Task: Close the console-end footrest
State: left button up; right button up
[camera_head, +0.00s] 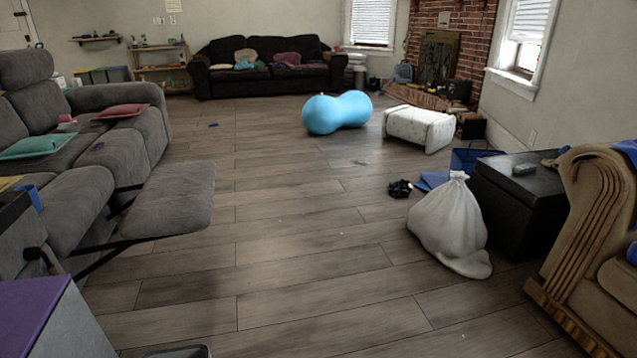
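The grey reclining sofa (122,96) runs along the left side. Its near footrest (168,199) is extended out over the floor, roughly level, on dark metal links (97,262) that show beneath it. The seat beside the footrest (68,208) is grey. A dark console part (12,212) with blue and yellow items on it stands at the left edge, partly cut off. Neither of my grippers is in view.
A white sack (450,227), a black chest (518,195) and a tan armchair (590,240) stand on the right. A blue peanut ball (337,112) and a white ottoman (418,128) are farther back. The wooden floor (290,225) between the sofa and the sack is clear.

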aim_at(174, 199)
jog(key=i+l+u, duration=0.45)
jog(key=u, duration=0.3)
jog(key=i+l+u, duration=0.15)
jog(key=l+u, duration=0.2)
jog(key=l, duration=0.15)
jog(key=i+l, duration=0.35)
jog(key=i, duration=0.2)
jog(key=i+l+u, duration=0.1)
jog(key=i+l, duration=0.25)
jog(key=i, duration=0.2)
jog(key=i+l, duration=0.4)
jog(key=i, duration=0.15)
jog(key=i+u, duration=0.05)
